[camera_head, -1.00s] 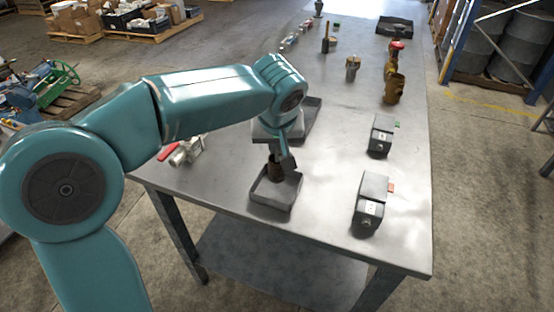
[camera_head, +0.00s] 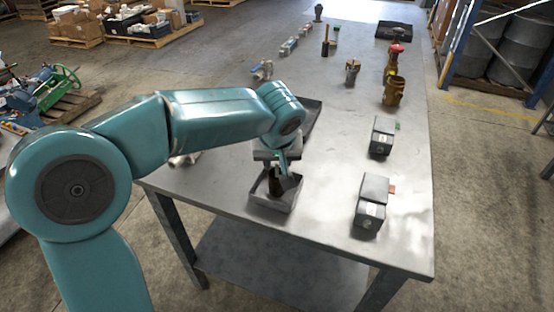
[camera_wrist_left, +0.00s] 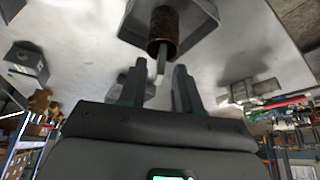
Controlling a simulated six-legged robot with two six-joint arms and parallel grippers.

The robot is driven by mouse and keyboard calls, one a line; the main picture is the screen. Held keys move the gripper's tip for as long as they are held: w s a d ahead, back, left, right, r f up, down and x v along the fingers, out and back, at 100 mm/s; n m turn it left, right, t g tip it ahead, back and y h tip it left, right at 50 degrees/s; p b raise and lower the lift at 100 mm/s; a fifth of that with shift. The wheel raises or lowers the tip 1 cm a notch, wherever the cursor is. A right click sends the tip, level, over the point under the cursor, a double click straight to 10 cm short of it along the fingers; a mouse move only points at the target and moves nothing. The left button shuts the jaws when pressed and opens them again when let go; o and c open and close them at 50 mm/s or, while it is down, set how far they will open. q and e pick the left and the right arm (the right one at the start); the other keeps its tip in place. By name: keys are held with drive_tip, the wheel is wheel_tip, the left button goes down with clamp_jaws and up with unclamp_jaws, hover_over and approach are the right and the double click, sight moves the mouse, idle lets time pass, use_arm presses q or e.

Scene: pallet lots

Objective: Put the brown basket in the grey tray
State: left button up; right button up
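The brown basket (camera_head: 275,186), a dark brown cylinder, stands in the small grey tray (camera_head: 272,204) near the table's front left. My left gripper (camera_head: 286,168) is just above and beside it, partly hiding it. In the left wrist view, the fingers of my left gripper (camera_wrist_left: 159,70) are spread apart. The basket (camera_wrist_left: 165,30) lies beyond the fingertips, with a thin grey stem pointing between them. The tray (camera_wrist_left: 200,35) shows around it. The fingers do not appear to touch the basket. My right gripper is in neither view.
A larger dark tray (camera_head: 309,118) lies behind my left gripper. Two dark grey boxes (camera_head: 371,201) (camera_head: 382,136) stand to the right. Brass fittings (camera_head: 394,91) and small parts stand farther back. The middle of the table is clear.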

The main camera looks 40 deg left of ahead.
use_arm(q)
drive_tip(key=shift+r, duration=0.1)
drive_tip(key=shift+r+p, duration=0.25)
drive_tip(key=shift+p, duration=0.15)
drive_tip(key=v, duration=1.1)
drive_tip(key=shift+s+r+p, duration=0.2)
drive_tip(key=shift+r+p, duration=0.1)
drive_tip(key=shift+p, duration=0.1)
drive_tip(key=shift+d, duration=0.15)
